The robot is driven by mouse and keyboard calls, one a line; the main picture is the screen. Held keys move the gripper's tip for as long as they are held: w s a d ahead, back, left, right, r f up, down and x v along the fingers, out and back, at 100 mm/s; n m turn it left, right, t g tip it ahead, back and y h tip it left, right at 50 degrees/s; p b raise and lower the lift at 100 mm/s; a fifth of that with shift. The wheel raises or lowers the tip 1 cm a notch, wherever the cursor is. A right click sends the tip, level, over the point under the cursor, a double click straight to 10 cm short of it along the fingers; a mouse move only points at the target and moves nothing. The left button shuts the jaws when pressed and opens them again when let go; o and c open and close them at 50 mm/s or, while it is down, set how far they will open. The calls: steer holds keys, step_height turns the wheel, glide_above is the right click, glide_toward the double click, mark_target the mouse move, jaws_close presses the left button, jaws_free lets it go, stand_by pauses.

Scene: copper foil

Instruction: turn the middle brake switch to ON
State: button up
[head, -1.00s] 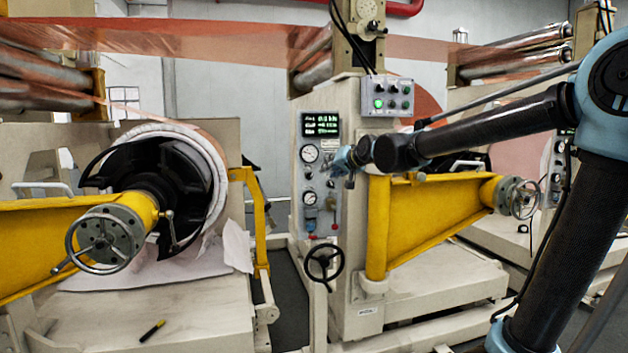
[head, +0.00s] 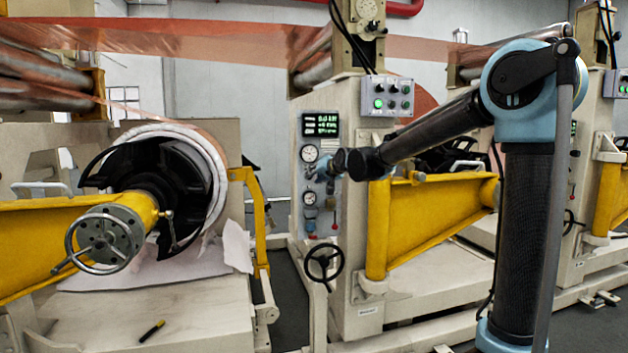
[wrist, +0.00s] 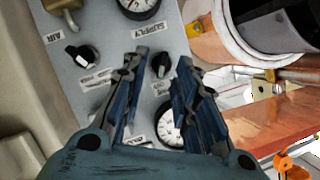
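A grey control panel (head: 322,212) stands on the front of the cream machine column. In the wrist view, a small black rotary switch (wrist: 160,65) with a pale pointer sits between and just beyond my fingertips, a small label below it. I take it for the middle brake switch; its setting is too blurred to tell. A similar black switch (wrist: 82,55) is left of it. My gripper (wrist: 163,57) is open, its blue-black fingers either side of the middle switch; contact cannot be told. In the head view my gripper (head: 322,170) covers the panel's middle.
A supply gauge (wrist: 138,4) lies above the switch and another gauge (wrist: 168,125) below, partly behind the right finger. A yellow arm (head: 430,215) juts out right of the panel. A black handwheel (head: 322,264) is below.

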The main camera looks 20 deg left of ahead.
steer(key=shift+x, duration=1.4)
